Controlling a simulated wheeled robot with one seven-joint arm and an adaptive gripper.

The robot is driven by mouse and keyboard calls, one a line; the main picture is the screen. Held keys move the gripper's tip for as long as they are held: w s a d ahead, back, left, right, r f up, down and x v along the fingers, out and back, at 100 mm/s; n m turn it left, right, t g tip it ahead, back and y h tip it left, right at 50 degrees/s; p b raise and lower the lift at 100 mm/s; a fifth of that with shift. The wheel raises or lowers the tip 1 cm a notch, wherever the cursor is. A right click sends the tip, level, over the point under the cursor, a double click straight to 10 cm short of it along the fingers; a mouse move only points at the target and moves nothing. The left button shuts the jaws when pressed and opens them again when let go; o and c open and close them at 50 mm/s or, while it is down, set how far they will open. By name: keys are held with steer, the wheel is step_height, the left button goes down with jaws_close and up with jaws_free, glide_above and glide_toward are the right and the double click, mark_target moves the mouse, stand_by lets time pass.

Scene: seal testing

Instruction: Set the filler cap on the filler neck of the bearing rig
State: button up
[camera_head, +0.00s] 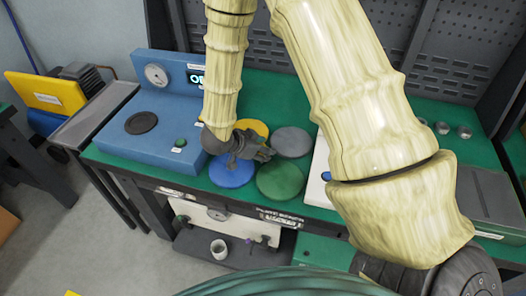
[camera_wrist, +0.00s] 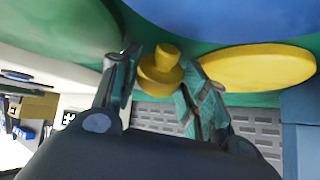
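My gripper (camera_head: 262,153) hangs over the coloured round pads on the green bench. In the wrist view its two fingers (camera_wrist: 160,88) stand on either side of a small stepped yellow piece with a round knob (camera_wrist: 160,72), which looks like the filler cap. The fingers appear to press on both its sides and hold it above the bench. In the head view the gripper hides this piece. I cannot make out a filler neck, and I cannot tell for sure which equipment is the bearing rig.
A blue tester (camera_head: 158,118) with gauge and display stands left on the bench. Blue (camera_head: 232,174), yellow (camera_head: 254,127), grey (camera_head: 293,141) and green (camera_head: 281,181) pads lie around my gripper. A yellow-fronted machine (camera_head: 48,95) stands far left.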

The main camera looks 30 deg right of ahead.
steer(key=shift+c, duration=0.4)
steer(key=shift+r, duration=0.85)
steer(key=shift+a+r+b, duration=0.15)
steer(key=shift+r+b, duration=0.3)
steer(key=shift+r, duration=0.45)
steer(key=s+a, duration=0.3)
steer(key=a, duration=0.1)
steer(key=s+a+r+b, duration=0.1)
steer(key=s+a, duration=0.3)
steer(key=s+a+b, duration=0.1)
steer(key=s+a, duration=0.2)
steer(key=a, duration=0.1)
steer(key=shift+s+r, duration=0.2)
steer(key=shift+r, duration=0.05)
